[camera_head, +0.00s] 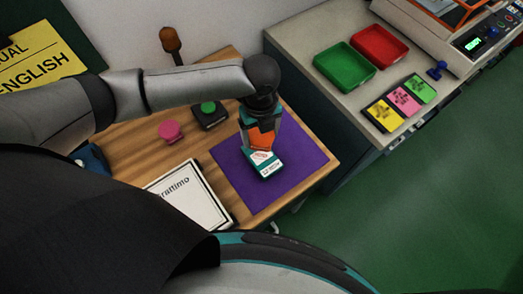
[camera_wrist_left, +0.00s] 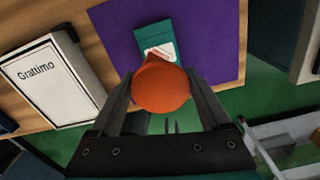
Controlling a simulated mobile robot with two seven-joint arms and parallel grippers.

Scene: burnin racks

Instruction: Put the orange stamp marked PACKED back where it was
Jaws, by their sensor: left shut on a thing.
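My left gripper (camera_head: 262,122) comes down over the purple mat (camera_head: 229,160) and is shut on the orange stamp (camera_head: 262,138). In the left wrist view the round orange top of the stamp (camera_wrist_left: 161,84) sits between the two fingers (camera_wrist_left: 160,92). A teal box with a white label (camera_head: 265,164) lies on the mat just below the stamp; it also shows in the left wrist view (camera_wrist_left: 156,36). Red print shows on its label. I cannot tell whether the stamp touches the box, and its underside is hidden. My right gripper is out of view.
A pink knobbed piece (camera_head: 171,131) and a black piece with a green knob (camera_head: 209,114) stand left of the mat. A white "Grattimo" board (camera_head: 190,196) lies in front. The right-hand counter holds green (camera_head: 344,67) and red (camera_head: 380,46) trays and several coloured cards.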

